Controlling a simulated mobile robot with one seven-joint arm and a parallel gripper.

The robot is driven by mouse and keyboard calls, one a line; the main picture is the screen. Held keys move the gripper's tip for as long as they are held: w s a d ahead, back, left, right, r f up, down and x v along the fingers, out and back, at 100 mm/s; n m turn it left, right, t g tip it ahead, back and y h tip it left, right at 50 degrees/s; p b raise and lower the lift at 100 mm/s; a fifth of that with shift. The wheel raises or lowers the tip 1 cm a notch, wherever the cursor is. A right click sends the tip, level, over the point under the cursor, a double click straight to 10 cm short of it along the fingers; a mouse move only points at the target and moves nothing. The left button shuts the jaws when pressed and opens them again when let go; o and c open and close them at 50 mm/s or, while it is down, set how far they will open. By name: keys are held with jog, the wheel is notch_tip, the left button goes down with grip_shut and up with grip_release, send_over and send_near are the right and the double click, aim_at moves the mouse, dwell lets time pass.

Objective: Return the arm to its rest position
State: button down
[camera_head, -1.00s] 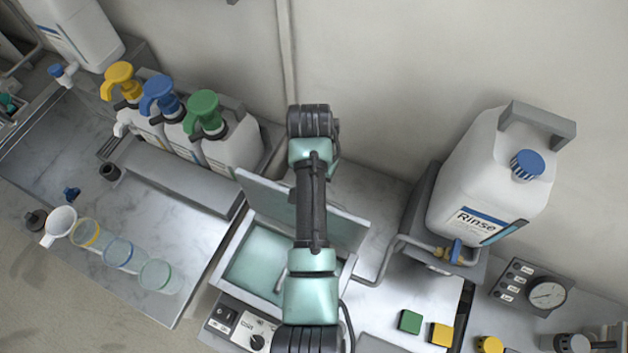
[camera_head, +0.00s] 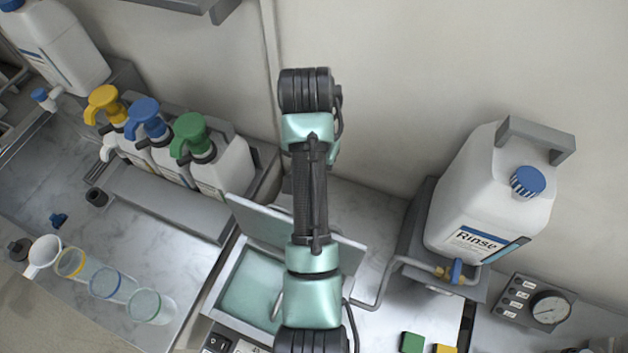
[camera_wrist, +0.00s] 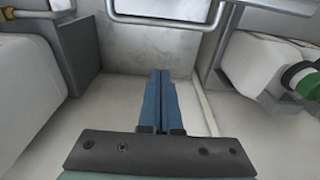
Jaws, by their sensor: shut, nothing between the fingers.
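My gripper (camera_wrist: 160,88) shows in the wrist view with its two blue fingers together and nothing between them. It points over a bare pale surface between white containers. In the head view my arm stands upright in the middle of the picture, in front of an open-lidded basin (camera_head: 247,290). The gripper itself does not show in the head view.
A white Rinse jug (camera_head: 478,190) stands right of my arm. Pump bottles with yellow, blue and green (camera_head: 190,130) heads stand left. Ringed cups (camera_head: 147,305) and a funnel (camera_head: 42,255) are on the left counter. A gauge box (camera_head: 535,305) is at right.

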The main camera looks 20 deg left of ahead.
jog(key=w+r+t+y+b, duration=0.2)
jog(key=w+r+t+b, duration=0.2)
jog(key=w+r+t, duration=0.85)
jog(key=d+r+t+b, duration=0.15)
jog(key=d+r, duration=0.25)
jog(key=r, duration=1)
jog(key=s+d+r+t, duration=0.2)
jog(key=s+r+t, duration=0.2)
jog(key=s+r, duration=0.2)
jog(key=s+d+r+t+h+b, duration=0.1)
jog(key=s+d+r+t, duration=0.2)
jog(key=s+r, duration=0.3)
jog(key=s+d+r+t+h+b, duration=0.1)
jog(key=s+d+r+t, duration=0.2)
jog(key=r, duration=0.8)
jog(key=s+t, duration=0.2)
jog(key=shift+s, duration=0.4)
jog(key=shift+f, duration=0.1)
